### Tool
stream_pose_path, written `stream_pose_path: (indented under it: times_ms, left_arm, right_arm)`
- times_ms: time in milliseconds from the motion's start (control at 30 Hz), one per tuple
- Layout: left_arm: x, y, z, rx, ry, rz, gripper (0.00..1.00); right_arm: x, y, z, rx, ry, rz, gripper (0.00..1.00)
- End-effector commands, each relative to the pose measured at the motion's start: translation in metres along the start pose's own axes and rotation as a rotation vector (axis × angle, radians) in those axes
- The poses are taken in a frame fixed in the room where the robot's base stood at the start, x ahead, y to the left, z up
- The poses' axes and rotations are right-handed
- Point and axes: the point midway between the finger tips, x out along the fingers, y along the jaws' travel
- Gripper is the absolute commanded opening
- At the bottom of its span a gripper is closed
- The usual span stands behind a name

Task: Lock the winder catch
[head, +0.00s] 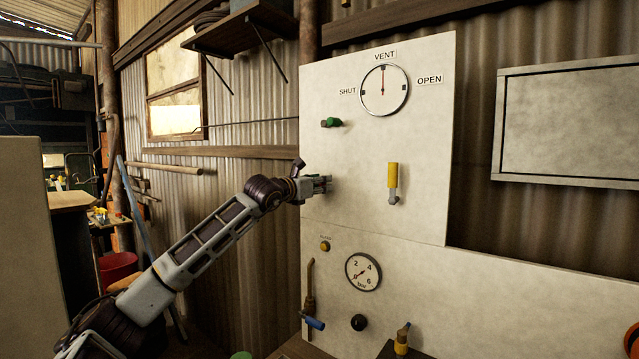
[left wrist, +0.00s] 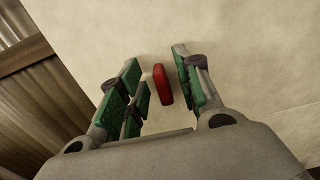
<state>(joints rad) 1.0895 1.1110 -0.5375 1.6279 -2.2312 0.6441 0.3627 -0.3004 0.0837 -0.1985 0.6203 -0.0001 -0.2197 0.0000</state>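A small red upright piece (left wrist: 162,86) stands on the pale panel in the left wrist view; it may be the winder catch, but no label shows. My left gripper (left wrist: 158,84) is open, with its green-padded fingers on both sides of the red piece and visible gaps on each side. In the head view my left gripper (head: 322,185) is at the left part of the upper panel (head: 425,110), and its hand hides the red piece. My right gripper is not in view.
On the panel are a green knob (head: 331,122), a yellow-handled lever (head: 393,178), a VENT dial (head: 384,90) with its needle straight up, and a bar gauge (head: 363,272). Below are a blue-handled valve (head: 313,323) and a black knob (head: 359,322). A grey cabinet (head: 570,122) hangs at right.

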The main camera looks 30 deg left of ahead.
Motion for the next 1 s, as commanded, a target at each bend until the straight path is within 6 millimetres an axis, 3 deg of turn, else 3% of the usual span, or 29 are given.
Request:
stream_pose_path:
  times_ms: [167, 433, 1000]
  left_arm:
    - [0.0, 0.0, -0.0003, 0.0, 0.0, 0.0, 0.34]
    - [-0.0002, 0.0001, -0.0002, 0.0, 0.0, 0.0, 0.01]
    - [-0.0003, -0.001, -0.0004, 0.061, -0.002, 0.0, 0.0]
  right_arm:
    - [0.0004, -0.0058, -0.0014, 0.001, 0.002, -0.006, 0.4]
    - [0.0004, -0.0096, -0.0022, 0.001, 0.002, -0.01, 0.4]
    - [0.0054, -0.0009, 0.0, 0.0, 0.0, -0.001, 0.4]
